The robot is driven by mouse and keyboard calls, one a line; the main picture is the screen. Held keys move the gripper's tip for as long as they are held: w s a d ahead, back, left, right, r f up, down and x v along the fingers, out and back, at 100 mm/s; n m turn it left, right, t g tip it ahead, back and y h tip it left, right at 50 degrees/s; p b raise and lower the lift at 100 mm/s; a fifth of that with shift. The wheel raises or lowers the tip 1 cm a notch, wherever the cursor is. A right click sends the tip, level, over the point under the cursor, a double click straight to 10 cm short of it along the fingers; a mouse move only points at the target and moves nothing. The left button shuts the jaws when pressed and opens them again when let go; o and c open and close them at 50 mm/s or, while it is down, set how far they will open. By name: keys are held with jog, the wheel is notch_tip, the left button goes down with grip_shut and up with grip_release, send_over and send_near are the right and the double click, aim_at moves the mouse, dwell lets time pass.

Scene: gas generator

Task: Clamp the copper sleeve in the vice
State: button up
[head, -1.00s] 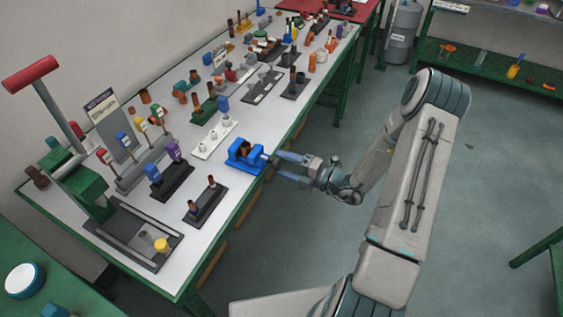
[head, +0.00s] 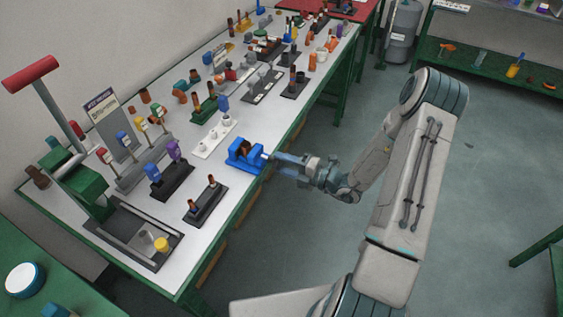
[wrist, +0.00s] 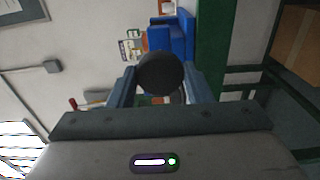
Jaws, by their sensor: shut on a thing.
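The blue vice (head: 243,156) stands at the front edge of the white-topped bench, and part of its blue body shows in the wrist view (wrist: 172,38). A brown copper-coloured piece, seemingly the copper sleeve (head: 243,148), sits upright between the vice jaws; whether the jaws touch it is too small to tell. My gripper (head: 274,159) reaches the vice from the right, at its screw end. In the wrist view its two fingers (wrist: 160,84) are shut on a dark round knob (wrist: 160,72), the vice's handle, which hides much of what lies behind it.
A dark stand with copper pieces (head: 205,203) is left and nearer than the vice. A white block with round fittings (head: 214,138) is behind it. A green press (head: 85,190) stands at the left end. The floor right of the bench (head: 300,240) is clear.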

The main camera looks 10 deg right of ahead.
jog(key=shift+m+p, duration=1.2)
jog(key=shift+p, duration=0.35)
jog(key=shift+m+p, duration=1.45)
jog(key=shift+m, duration=0.15)
jog(key=o, duration=1)
jog(key=n+b, duration=0.1)
jog(key=n, duration=0.4)
jog(key=shift+n, duration=0.3)
